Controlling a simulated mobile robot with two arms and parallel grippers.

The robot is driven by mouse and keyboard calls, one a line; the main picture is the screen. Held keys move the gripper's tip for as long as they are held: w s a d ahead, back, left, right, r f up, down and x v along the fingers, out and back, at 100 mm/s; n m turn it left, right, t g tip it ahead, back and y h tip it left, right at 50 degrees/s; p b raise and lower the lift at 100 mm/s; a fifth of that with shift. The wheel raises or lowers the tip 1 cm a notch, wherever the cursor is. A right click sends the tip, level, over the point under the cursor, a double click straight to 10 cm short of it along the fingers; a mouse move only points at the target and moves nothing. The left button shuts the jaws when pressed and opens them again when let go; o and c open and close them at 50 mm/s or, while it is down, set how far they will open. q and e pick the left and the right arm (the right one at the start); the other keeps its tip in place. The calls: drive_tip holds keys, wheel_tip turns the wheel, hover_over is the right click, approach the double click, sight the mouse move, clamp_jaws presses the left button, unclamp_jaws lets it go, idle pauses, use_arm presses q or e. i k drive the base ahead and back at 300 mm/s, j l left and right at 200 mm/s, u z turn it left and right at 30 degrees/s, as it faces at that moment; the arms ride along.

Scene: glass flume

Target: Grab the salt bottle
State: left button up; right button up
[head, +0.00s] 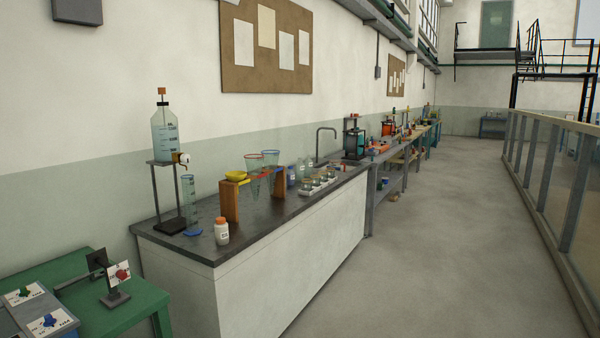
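A small white bottle with an orange cap (221,232) stands upright near the front edge of the dark countertop (215,252). It has a label too small to read, so I cannot tell for sure that it is the salt bottle. Neither of my grippers is in view.
Beside the white bottle are a wooden rack (230,202) with glass cones, a blue-footed measuring cylinder (190,202) and a stand (170,224) bearing a large bottle (164,132). A green table (135,312) is at front left. The floor (400,260) is clear; a glass flume (555,185) runs along the right.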

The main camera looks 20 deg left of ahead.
sight(299, 165)
drive_tip(key=i, duration=3.15)
drive_tip(key=l+z, duration=0.05)
drive_tip(key=l, duration=0.05)
